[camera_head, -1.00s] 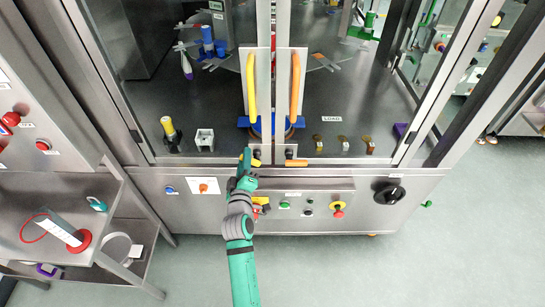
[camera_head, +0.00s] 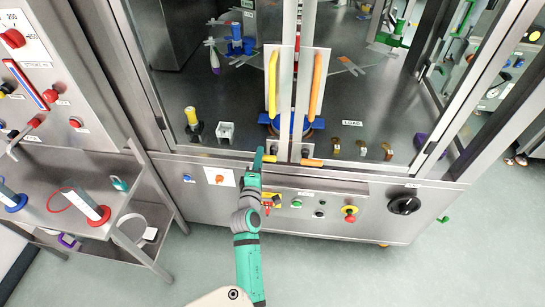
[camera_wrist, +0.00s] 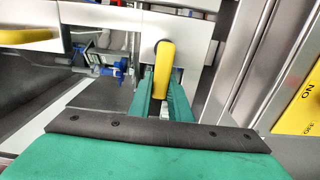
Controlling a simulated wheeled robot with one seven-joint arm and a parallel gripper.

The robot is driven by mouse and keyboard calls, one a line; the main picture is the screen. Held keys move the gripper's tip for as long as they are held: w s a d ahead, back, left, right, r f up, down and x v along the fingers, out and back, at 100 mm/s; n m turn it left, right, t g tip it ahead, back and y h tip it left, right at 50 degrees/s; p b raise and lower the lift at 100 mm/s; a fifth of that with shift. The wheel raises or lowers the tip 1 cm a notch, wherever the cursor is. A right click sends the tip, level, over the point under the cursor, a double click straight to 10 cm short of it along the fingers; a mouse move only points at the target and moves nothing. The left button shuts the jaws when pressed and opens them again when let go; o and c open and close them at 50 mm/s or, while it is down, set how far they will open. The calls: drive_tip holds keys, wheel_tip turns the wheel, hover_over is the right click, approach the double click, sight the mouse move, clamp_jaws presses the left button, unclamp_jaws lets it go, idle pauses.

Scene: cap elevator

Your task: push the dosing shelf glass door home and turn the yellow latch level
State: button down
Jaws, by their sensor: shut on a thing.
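The yellow latch (camera_head: 268,158) is at the foot of the left glass door (camera_head: 235,95), by the middle posts, and looks about level in the head view. It also shows in the wrist view (camera_wrist: 164,72), between my green fingers. My gripper (camera_head: 258,158) is shut on the latch from the left. The yellow door handle (camera_head: 272,85) stands upright on a pale plate above it; part of it shows in the wrist view (camera_wrist: 28,36). The left door looks shut or nearly so; I cannot tell whether a small gap remains.
An orange handle (camera_head: 318,85) and a level orange latch (camera_head: 312,162) are on the right door. The panel below carries a red knob (camera_head: 349,211) and a black rotary knob (camera_head: 404,205). A steel shelf (camera_head: 85,225) stands left. The floor ahead is clear.

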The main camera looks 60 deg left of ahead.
drive_tip(key=shift+w+f, duration=0.1)
idle(0.5)
drive_tip(key=c, duration=1.6)
unclamp_jaws()
drive_tip(key=shift+c, duration=0.2)
drive_tip(key=v, duration=1.1)
